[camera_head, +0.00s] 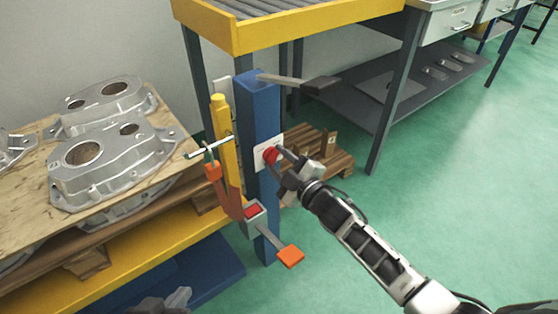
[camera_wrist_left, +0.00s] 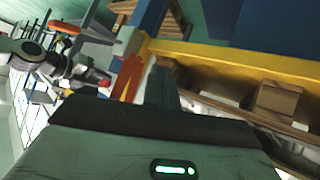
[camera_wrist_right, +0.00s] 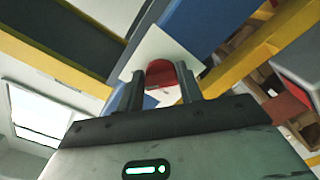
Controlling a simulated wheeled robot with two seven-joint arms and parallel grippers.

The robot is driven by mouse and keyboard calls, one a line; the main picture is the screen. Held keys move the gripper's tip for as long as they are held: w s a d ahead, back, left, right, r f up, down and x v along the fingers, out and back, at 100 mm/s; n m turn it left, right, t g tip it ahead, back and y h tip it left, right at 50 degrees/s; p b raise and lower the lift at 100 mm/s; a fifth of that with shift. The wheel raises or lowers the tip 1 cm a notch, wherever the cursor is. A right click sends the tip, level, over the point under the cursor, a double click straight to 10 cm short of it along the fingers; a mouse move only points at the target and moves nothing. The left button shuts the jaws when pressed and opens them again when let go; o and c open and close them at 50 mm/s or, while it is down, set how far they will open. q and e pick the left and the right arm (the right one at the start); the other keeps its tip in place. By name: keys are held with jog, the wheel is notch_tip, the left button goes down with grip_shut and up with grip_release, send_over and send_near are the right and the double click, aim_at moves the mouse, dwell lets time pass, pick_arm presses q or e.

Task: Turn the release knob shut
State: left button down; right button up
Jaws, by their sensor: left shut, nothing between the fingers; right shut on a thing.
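The red release knob (camera_head: 270,155) sits on a white plate (camera_head: 262,160) on the blue post (camera_head: 262,105). My right gripper (camera_head: 280,160) is shut on the knob from the right side. In the right wrist view the red knob (camera_wrist_right: 161,73) shows between the two fingers (camera_wrist_right: 161,92), in front of the white plate (camera_wrist_right: 150,48). The fingers hide part of the knob. My left gripper (camera_wrist_left: 163,85) is shut and empty in the left wrist view, low by the yellow beam. The knob (camera_wrist_left: 103,83) also shows small there.
Beside the post stand a yellow column (camera_head: 221,125), an orange lever (camera_head: 213,172) and an orange pedal (camera_head: 290,256). Castings (camera_head: 105,165) lie on a wooden board at the left. A roller table (camera_head: 290,30) is above. Green floor is open at the right.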

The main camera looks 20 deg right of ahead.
jog(key=n+b, duration=0.1)
jog(key=n, duration=0.9)
jog(key=n+b, duration=0.1)
jog(key=n, duration=0.4)
jog(key=shift+r+n+b, duration=0.3)
jog(key=shift+n+b, duration=0.05)
jog(key=shift+n, duration=0.05)
pick_arm(q)
jog(key=shift+w+d+r+t+h, duration=0.15)
jog(key=shift+d+r+t+h, duration=0.05)
jog(key=shift+r+t, duration=0.2)
jog(key=shift+w+d+r+t+h, duration=0.1)
jog(key=shift+d+r+t+h, duration=0.1)
jog(key=shift+r+t, duration=0.2)
pick_arm(e)
jog(key=shift+n, duration=0.5)
jog(key=o, duration=1)
jog(key=shift+s+r, duration=0.1)
